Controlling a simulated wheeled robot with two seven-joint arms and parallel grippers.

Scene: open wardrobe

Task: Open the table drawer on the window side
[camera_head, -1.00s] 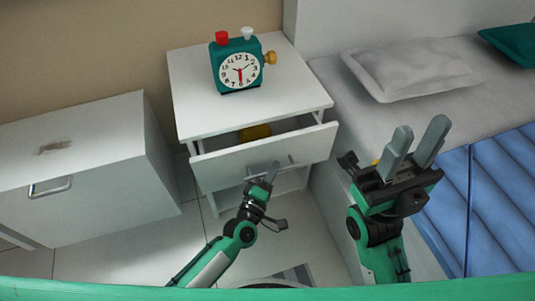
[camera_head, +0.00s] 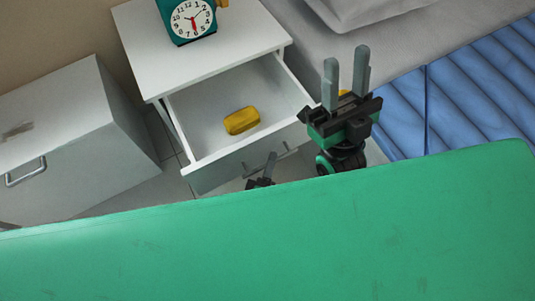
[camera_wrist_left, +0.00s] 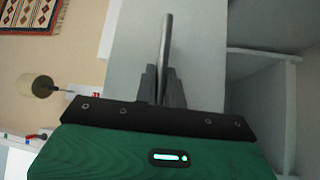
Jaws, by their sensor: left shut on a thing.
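The white bedside table (camera_head: 205,58) stands at the upper middle of the head view. Its drawer (camera_head: 205,120) is pulled well out, and a yellow block-like object (camera_head: 241,120) lies inside. The drawer's bar handle (camera_head: 283,152) is on its front. My left gripper (camera_head: 268,164) is at this handle, shut on it; the green surface below hides most of that arm. In the left wrist view the fingers (camera_wrist_left: 163,88) are closed together around the bar in front of the pale drawer front. My right gripper (camera_head: 346,80) is raised, open and empty, right of the drawer.
A teal alarm clock (camera_head: 188,20) stands on the table top. A white cabinet (camera_head: 60,140) with a handle is at the left. The bed with a blue quilted cover (camera_head: 465,85) is at the right, close to my right gripper.

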